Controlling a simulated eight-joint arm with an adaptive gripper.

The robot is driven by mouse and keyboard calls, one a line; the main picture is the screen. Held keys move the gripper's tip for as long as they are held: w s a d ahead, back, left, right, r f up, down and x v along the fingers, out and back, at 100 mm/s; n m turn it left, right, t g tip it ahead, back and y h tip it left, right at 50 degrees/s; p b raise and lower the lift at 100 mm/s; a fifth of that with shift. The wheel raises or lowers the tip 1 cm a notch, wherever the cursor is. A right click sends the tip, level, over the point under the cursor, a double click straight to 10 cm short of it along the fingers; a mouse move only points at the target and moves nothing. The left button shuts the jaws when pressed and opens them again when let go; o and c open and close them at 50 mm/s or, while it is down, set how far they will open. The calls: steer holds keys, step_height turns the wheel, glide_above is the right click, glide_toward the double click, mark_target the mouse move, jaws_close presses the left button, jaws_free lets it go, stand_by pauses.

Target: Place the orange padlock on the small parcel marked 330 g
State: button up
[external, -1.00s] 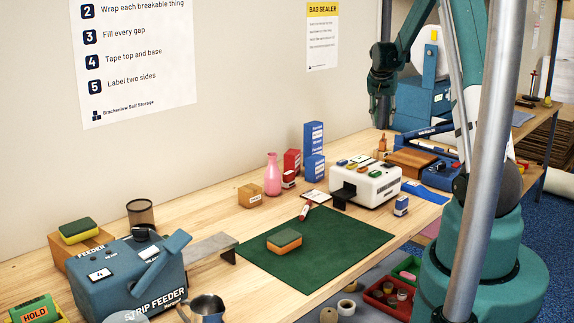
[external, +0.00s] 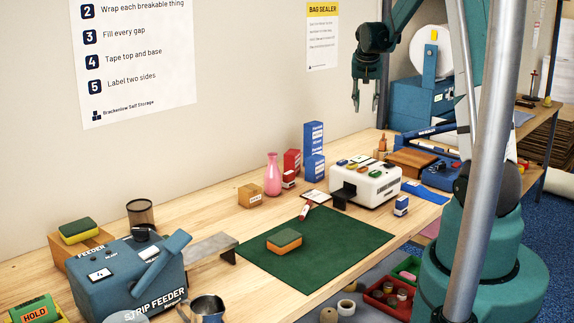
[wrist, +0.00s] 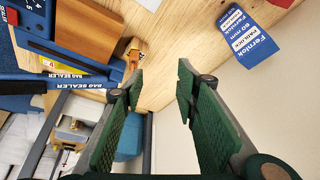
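A small orange object (external: 382,143) stands upright on the bench near the wall, left of a brown wooden block; it looks like it could be the padlock, but it is too small to be sure. It also shows in the wrist view (wrist: 133,57), beyond the left fingertip. A small brown parcel (external: 250,195) with a white label sits left of the pink vase; its marking cannot be read. My gripper (external: 366,107) is raised above the back of the bench, pointing down. In the wrist view my gripper (wrist: 161,78) is open, with nothing between its green-padded fingers.
A white machine (external: 372,187) with small items on top stands mid-bench. Tall blue boxes (external: 313,145), red boxes (external: 292,161) and the pink vase (external: 272,175) stand along the wall. A blue bag sealer (external: 440,173) is at right.

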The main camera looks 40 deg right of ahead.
steer(key=s+a+r+n+t, duration=0.1)
steer(key=s+a+r+n, duration=0.2)
steer(key=a, duration=0.7)
steer(key=s+a+r+y, duration=0.1)
steer(key=s+a+r, duration=0.1)
steer(key=a+r, duration=0.6)
steer(key=s+a+r+n+t, duration=0.1)
steer(key=s+a+r+n, duration=0.15)
steer(key=a, duration=0.95)
steer(key=s+a+f+n+t+y, duration=0.2)
steer(key=s+a+n, duration=0.4)
steer(key=s+a, duration=1.5)
steer(key=shift+a+f+t+y, duration=0.3)
steer(key=shift+a+f+y, duration=0.2)
steer(key=shift+a, duration=0.5)
steer(key=shift+s, duration=0.1)
step_height(320, 180, down, 11)
steer(key=b, duration=1.1)
steer(key=shift+r, duration=0.1)
